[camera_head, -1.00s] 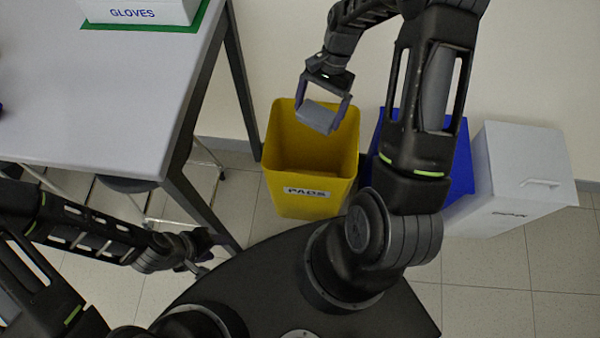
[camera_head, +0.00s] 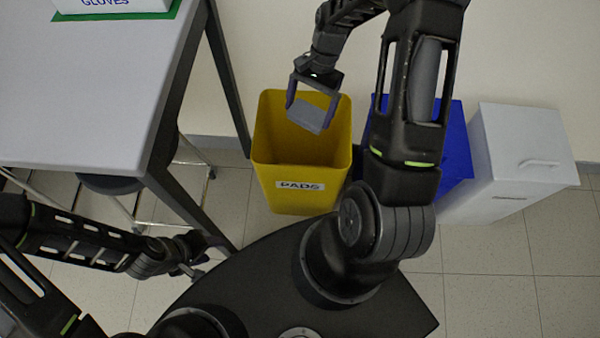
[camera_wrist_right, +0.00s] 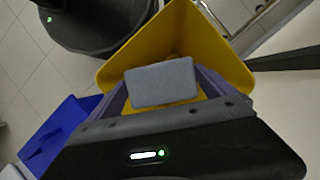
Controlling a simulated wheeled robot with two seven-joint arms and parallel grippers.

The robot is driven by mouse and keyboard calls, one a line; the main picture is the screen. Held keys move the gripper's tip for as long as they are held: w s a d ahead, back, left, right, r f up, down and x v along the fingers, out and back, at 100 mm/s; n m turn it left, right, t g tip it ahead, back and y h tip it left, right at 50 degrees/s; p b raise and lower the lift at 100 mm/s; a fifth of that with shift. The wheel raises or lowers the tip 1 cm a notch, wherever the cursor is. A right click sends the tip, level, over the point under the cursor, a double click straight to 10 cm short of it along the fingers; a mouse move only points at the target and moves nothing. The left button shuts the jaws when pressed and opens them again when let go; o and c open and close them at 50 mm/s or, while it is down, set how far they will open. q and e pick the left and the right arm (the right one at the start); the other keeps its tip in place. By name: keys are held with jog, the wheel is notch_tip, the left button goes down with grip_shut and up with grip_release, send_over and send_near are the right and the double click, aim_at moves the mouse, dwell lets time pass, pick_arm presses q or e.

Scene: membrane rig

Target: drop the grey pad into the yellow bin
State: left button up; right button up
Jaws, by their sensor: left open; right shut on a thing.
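The grey pad (camera_head: 309,117) is held between the fingers of my right gripper (camera_head: 312,103), over the open mouth of the yellow bin (camera_head: 297,190), which is labelled PADS. In the right wrist view the grey pad (camera_wrist_right: 162,82) sits between the two purple fingers of the right gripper (camera_wrist_right: 163,88), with the yellow bin (camera_wrist_right: 150,40) beyond it. The pad's exact height relative to the rim is hard to tell. My left gripper (camera_head: 195,262) is open and empty at the lower left, well away from the bin.
A blue bin (camera_head: 457,150) and a white lidded bin (camera_head: 525,150) stand to the right of the yellow bin. At left is a grey table (camera_head: 80,100) with a white GLOVES box (camera_head: 110,5) on a green mat; a dark stool (camera_head: 115,184) is beneath it.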

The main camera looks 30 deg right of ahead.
jog(key=shift+f, duration=0.6)
jog(key=o, duration=1.2)
jog(key=shift+o, duration=0.2)
jog(key=shift+r, duration=0.15)
jog(key=v, duration=0.7)
jog(key=shift+d+r, duration=0.15)
jog(key=shift+r, duration=0.1)
